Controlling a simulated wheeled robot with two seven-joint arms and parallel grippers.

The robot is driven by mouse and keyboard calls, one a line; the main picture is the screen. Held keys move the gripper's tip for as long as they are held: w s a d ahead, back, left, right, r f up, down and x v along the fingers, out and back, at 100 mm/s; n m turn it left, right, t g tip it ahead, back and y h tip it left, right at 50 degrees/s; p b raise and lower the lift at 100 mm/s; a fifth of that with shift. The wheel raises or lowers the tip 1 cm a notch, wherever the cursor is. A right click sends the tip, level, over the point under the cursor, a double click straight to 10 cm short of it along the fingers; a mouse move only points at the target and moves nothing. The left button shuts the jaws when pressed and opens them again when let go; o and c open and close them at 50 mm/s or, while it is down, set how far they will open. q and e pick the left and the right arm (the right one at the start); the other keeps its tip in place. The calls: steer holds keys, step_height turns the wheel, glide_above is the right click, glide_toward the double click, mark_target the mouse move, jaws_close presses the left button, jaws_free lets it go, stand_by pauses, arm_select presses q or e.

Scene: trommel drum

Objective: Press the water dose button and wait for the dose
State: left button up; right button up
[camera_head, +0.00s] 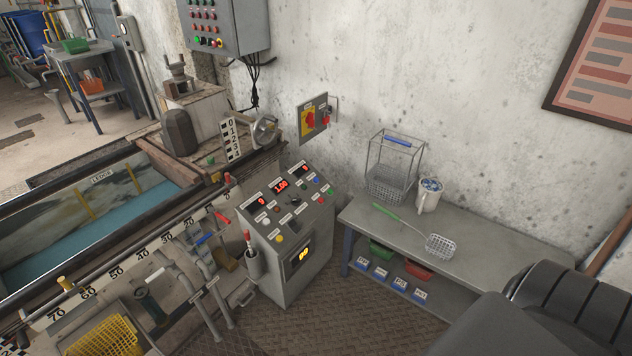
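The grey control console (290,265) stands at the middle, with a sloped top panel. The panel carries red digital displays, the middle one (281,186) reading about 1.00. The labels are too small to read, so I cannot tell which is the water dose button. Nothing touches the panel. Neither of my grippers is in view.
A trough with blue-green water (85,235) lies left of the console. A dark bulky shape fills the lower right. Ribbed floor in front is clear.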

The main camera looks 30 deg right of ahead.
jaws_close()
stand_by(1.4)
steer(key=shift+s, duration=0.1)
